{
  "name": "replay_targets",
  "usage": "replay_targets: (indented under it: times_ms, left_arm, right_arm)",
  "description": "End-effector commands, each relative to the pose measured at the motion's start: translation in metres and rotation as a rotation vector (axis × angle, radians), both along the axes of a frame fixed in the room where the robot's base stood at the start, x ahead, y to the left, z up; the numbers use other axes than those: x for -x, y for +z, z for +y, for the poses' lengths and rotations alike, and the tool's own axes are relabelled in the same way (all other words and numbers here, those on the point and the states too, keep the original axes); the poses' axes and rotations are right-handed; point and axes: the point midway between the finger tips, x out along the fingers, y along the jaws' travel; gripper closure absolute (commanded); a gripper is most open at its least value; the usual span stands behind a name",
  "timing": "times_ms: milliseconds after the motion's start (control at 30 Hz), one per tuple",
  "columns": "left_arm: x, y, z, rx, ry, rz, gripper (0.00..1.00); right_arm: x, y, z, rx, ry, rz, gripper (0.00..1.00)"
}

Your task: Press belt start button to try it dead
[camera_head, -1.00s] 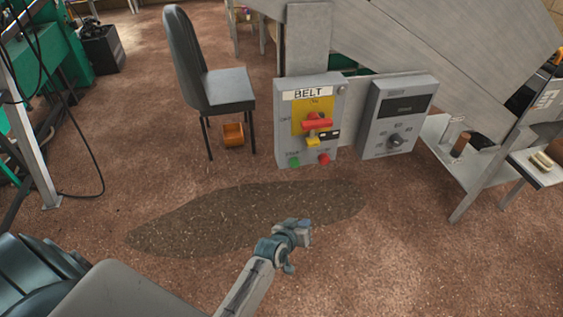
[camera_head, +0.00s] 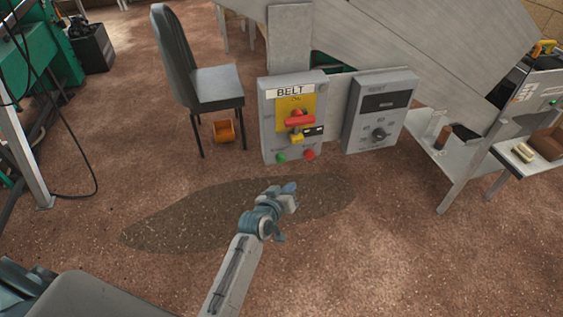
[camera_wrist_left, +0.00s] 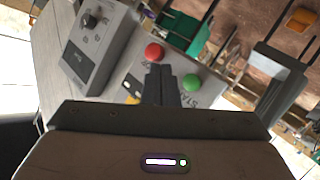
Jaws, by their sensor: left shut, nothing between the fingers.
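The grey BELT control box (camera_head: 268,125) is mounted under the conveyor frame. The green start button (camera_head: 281,158) is at its lower left, and the red button (camera_head: 308,154) is beside it on the right. A red switch handle (camera_head: 299,121) with a yellow padlock-like piece (camera_head: 296,138) sits on the yellow plate. My left gripper (camera_head: 291,187) is shut and empty, in front of and below the box. In the left wrist view its fingertips (camera_wrist_left: 161,70) appear between the green button (camera_wrist_left: 191,83) and the red button (camera_wrist_left: 153,51), seemingly apart from both. My right gripper is out of view.
A second grey box with a dial (camera_head: 380,112) stands right of the BELT box. A dark chair (camera_head: 216,86) is to the left, with an orange bin (camera_head: 224,131) near its legs. A side table (camera_head: 450,158) is at the right. The floor in front is clear.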

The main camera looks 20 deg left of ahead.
Motion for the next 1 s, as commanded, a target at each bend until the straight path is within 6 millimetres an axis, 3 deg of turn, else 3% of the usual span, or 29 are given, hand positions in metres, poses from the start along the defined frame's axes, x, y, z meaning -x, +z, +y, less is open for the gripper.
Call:
replay_targets:
  times_ms: [500,1000]
  left_arm:
    - [-0.056,-0.002,0.038,-0.001,0.001,0.000,1.00]
    - [-0.064,0.000,0.044,0.000,0.000,0.001,1.00]
  right_arm:
    - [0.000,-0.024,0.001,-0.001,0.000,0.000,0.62]
    - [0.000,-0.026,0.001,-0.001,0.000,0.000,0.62]
